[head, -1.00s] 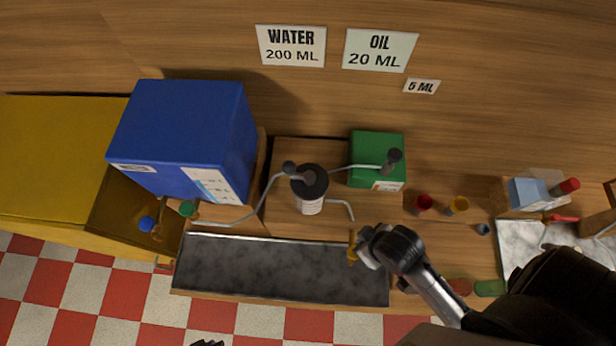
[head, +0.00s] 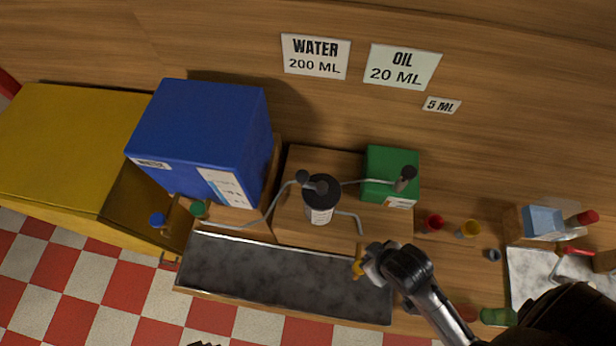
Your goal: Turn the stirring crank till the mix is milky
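The mixing vessel (head: 320,199) stands upright in the middle of the head view, with a dark round top and a pale printed label. A bent grey metal rod (head: 350,215) sticks out from its right side and turns down at the end; it looks like the crank. My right gripper (head: 359,267) is below and right of the rod, apart from it, over the right end of the dark counter. Its yellowish tip is too small to tell open from shut. Only a dark sliver, perhaps my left gripper (head: 207,344), shows at the bottom edge. The mix inside the vessel is hidden.
A blue water box (head: 200,130) and a green oil box (head: 391,170) flank the vessel, with thin pipes reaching it. Red (head: 433,223) and yellow (head: 468,229) cups stand right. The dark stone counter (head: 280,277) in front is clear.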

